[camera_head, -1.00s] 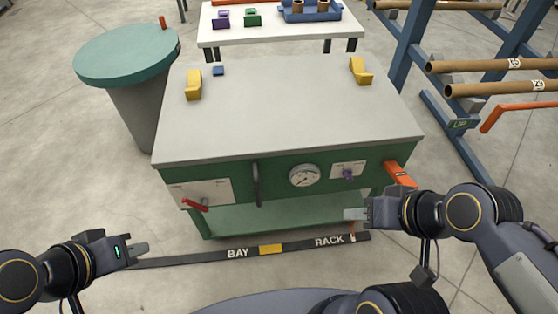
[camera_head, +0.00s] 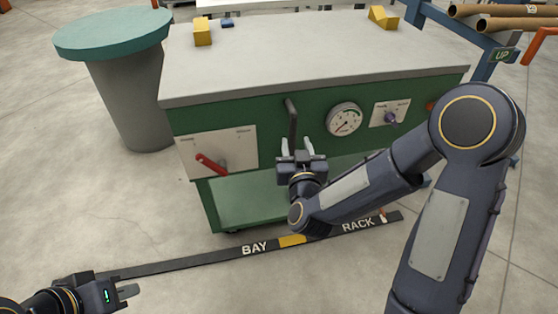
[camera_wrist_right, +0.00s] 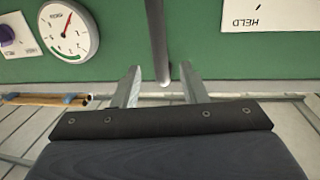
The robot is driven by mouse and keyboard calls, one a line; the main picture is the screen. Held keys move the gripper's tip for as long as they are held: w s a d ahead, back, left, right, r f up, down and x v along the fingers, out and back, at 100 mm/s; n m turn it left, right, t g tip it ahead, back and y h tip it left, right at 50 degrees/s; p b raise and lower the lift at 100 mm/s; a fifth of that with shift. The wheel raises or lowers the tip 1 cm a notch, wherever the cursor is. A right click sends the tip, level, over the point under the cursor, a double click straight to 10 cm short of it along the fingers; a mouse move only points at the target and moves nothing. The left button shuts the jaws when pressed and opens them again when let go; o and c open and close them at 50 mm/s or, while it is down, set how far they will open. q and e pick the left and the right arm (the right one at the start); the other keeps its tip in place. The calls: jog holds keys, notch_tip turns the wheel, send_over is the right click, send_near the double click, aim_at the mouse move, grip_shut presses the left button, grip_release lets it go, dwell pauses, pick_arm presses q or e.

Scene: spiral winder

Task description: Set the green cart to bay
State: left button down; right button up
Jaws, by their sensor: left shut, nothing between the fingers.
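The green cart (camera_head: 270,145) stands behind a dark floor strip (camera_head: 190,263) lettered BAY and RACK, with a yellow patch between the words. A small orange and white marker (camera_head: 383,215) is by the RACK end. The cart's front has an upright dark handle (camera_head: 291,118). My right gripper (camera_head: 297,145) is open just below and in front of the handle. In the right wrist view, the handle's lower end (camera_wrist_right: 157,50) lies between the lines of the open fingertips, with no visible contact. My left gripper (camera_head: 128,291) is shut and empty, low at the left over the floor.
The cart's front also carries a red lever (camera_head: 211,163), a round gauge (camera_head: 344,119) and a purple knob (camera_head: 390,117). A grey drum with a teal lid (camera_head: 113,35) stands close at the left. A blue rack with brown tubes (camera_head: 518,24) is at the right.

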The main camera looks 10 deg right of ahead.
aim_at(293, 135)
jog(key=shift+h, duration=0.3)
jog(key=w, duration=0.2)
jog(key=w+f+b, duration=0.1)
jog(key=w, duration=0.2)
jog(key=w+d, duration=0.1)
jog(key=w, duration=0.1)
jog(key=shift+w+f, duration=0.2)
jog(key=shift+f, duration=0.1)
grip_shut()
